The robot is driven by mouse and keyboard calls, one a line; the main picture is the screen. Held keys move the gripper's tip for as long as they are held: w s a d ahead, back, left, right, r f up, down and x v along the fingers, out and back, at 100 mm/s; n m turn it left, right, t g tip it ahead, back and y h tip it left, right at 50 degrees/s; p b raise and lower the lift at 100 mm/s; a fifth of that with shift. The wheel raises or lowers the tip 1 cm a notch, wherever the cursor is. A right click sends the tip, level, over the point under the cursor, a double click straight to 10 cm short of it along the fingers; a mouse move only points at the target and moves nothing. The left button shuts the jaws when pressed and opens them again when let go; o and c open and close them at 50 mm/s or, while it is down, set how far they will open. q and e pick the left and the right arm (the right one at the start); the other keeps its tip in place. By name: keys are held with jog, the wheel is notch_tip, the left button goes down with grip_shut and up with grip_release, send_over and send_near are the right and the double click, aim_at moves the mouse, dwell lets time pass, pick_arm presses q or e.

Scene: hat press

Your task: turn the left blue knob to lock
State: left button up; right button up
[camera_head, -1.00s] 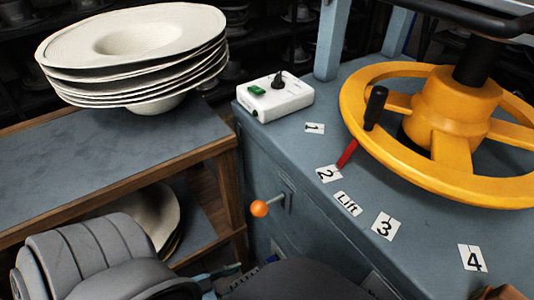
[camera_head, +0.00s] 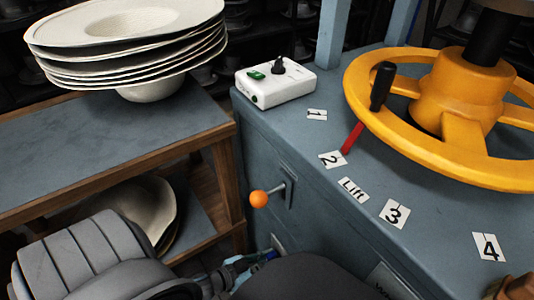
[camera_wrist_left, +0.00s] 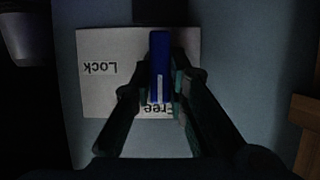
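In the left wrist view the blue knob (camera_wrist_left: 160,66) stands upright in the picture over a white label (camera_wrist_left: 105,96). The label reads "Lock" at the left and "Free" at the bottom, upside down. The knob's lower end lies by "Free". My left gripper (camera_wrist_left: 162,82) has its fingers on either side of the knob, close to it; white label shows between the left finger and the knob. In the head view my left gripper (camera_head: 238,270) is at the side of the blue-grey cabinet (camera_head: 262,165), partly hidden by a dark shape. My right gripper is not in view.
An orange-tipped lever (camera_head: 259,199) sticks out from the cabinet side above my left gripper. A shelf (camera_head: 75,155) with stacked pale hats (camera_head: 125,50) stands at left. On top of the cabinet are a white switch box (camera_head: 275,83) and a yellow wheel (camera_head: 470,165).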

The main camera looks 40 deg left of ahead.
pick_arm(q)
grip_shut()
jog(key=shift+d+m, duration=0.1)
jog(key=shift+m, duration=0.2)
jog(key=shift+s+f+m+y+b, duration=0.1)
jog(key=shift+m+y+b, duration=0.3)
jog(key=shift+m+y, duration=0.15)
jog(key=m+t+y+b, duration=0.1)
jog(key=m, duration=0.2)
jog(key=f+m+t+y+b, duration=0.1)
jog(key=m+t+y, duration=0.1)
jog(key=m, duration=0.2)
jog(key=d+m+t+y+b, duration=0.1)
jog(key=m+t, duration=0.1)
jog(key=m, duration=0.2)
jog(key=shift+s+d+f+m+y, duration=0.1)
jog(key=shift+s+f+m+y, duration=0.05)
jog(key=shift+m+y, duration=0.15)
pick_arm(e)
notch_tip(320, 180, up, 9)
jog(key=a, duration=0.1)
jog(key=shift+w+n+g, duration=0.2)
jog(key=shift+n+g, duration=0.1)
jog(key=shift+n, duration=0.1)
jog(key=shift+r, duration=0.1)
